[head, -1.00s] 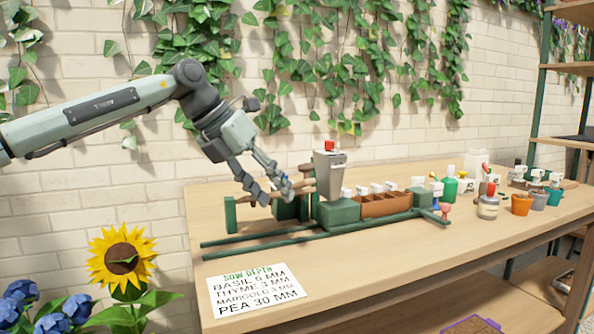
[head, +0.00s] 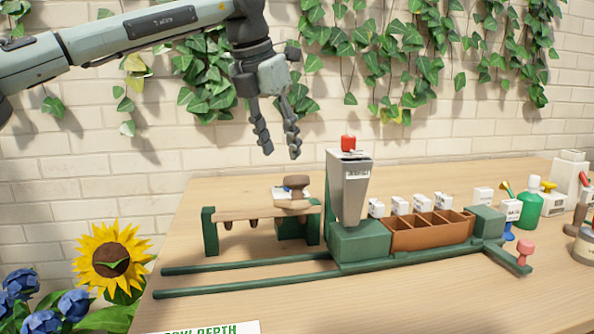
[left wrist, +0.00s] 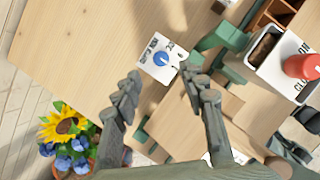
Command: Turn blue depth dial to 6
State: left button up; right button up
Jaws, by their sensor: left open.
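The blue depth dial (left wrist: 161,59) is a small round knob on a white printed plate (left wrist: 150,70) in the left wrist view. Its setting is too small to read. In the head view, a bit of the white plate (head: 279,192) shows behind the wooden press, and the dial itself is mostly hidden. My left gripper (head: 280,150) is open and empty, pointing down above the press and clear of it. In the left wrist view its fingers (left wrist: 160,86) lie either side of a spot just below the dial, touching nothing. My right gripper is not in view.
The wooden press bar with a round knob (head: 297,183) stands on green posts. A grey hopper with a red knob (head: 348,142) stands right of it, beside a brown sectioned tray (head: 430,236). Green rails (head: 240,275) run in front. A sunflower (head: 112,257) is at the left.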

pick_arm(q)
jog(key=x, duration=0.7)
jog(key=shift+f, duration=0.1)
jog(key=shift+c, duration=0.3)
grip_shut()
